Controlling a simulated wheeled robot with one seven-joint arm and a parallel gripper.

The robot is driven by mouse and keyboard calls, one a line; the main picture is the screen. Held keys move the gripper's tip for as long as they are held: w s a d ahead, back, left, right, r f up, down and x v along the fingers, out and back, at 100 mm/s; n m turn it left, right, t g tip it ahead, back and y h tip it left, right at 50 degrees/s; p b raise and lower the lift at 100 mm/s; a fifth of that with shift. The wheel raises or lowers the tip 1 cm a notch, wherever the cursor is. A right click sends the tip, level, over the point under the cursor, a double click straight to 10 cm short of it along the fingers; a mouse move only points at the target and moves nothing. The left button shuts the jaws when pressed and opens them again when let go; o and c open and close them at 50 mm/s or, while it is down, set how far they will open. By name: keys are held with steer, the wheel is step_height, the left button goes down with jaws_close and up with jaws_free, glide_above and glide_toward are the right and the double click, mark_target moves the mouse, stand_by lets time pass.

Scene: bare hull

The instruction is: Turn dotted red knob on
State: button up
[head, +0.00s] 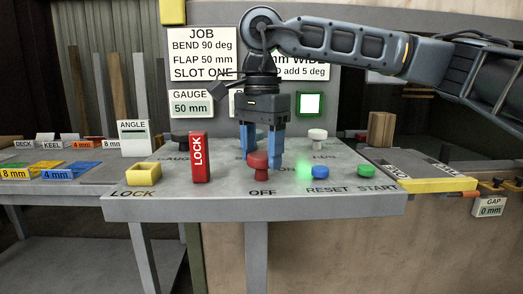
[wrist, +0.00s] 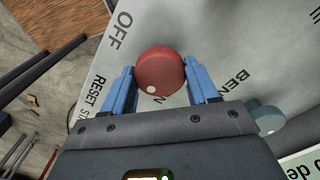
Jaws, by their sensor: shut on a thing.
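The red knob (head: 258,166) stands on the grey sloped panel between the words OFF and ON. In the wrist view the red knob (wrist: 161,70) has a white dot near its lower edge, beside a partly covered word ending in N and away from OFF. My gripper (head: 262,160) reaches down from above and is shut on the knob. In the wrist view the blue fingers of my gripper (wrist: 163,80) sit on either side of it.
A red LOCK block (head: 201,158) and yellow socket (head: 143,174) stand left of the knob. Blue RESET (head: 320,172) and green START (head: 364,171) buttons are right. A green glow lights the panel beside RESET. A grey knob (head: 317,135) is behind.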

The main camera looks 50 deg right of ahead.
mark_target(262, 154)
steer(key=o, duration=1.1)
steer(key=shift+c, duration=0.2)
step_height(262, 154, up, 8)
steer(key=shift+f+p, duration=0.1)
steer(key=shift+p, duration=0.2)
